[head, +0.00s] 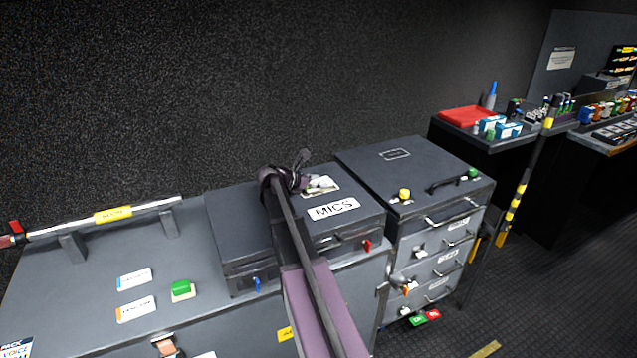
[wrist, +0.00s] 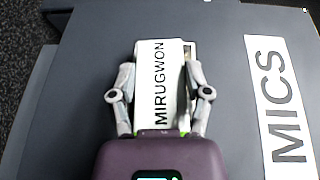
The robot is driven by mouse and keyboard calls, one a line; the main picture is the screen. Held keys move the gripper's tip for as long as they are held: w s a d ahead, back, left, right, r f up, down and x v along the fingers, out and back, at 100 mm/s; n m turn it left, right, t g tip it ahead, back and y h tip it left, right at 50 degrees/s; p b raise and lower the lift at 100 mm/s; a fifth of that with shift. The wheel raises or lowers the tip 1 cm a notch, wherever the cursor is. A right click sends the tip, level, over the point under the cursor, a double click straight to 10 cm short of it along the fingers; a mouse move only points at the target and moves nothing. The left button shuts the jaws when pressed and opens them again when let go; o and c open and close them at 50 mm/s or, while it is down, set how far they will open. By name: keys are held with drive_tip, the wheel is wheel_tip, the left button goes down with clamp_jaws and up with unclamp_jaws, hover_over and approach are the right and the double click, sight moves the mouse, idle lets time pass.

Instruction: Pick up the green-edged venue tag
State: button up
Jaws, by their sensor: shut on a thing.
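The white venue tag (wrist: 160,85) reads MIRUGWON in the wrist view, with a little green at its end by my gripper's body. My gripper (wrist: 160,72) has a finger against each long side of it and is shut on it. In the head view the tag (head: 322,184) shows as a small white and green patch just right of my gripper (head: 302,180), over the lid of the dark MICS case (head: 240,225). My arm hides part of the lid. I cannot tell whether the tag touches the lid.
The MICS label (head: 333,208) lies beside the tag on the lid. A dark drawer cabinet (head: 440,165) with a yellow knob stands right of the case. A grey bench top (head: 80,270) with labels and a green block (head: 182,288) is at left. A striped pole (head: 525,175) stands further right.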

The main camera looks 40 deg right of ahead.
sight(318, 182)
drive_tip(key=shift+r+p, duration=1.4)
drive_tip(key=shift+r, duration=0.2)
drive_tip(key=s+a, duration=0.2)
drive_tip(key=s, duration=0.2)
drive_tip(key=s+a, duration=0.3)
drive_tip(key=s, duration=0.2)
drive_tip(key=s+a+r+p, duration=0.1)
drive_tip(key=s+a, duration=0.1)
drive_tip(key=s, duration=0.3)
drive_tip(key=shift+a, duration=0.4)
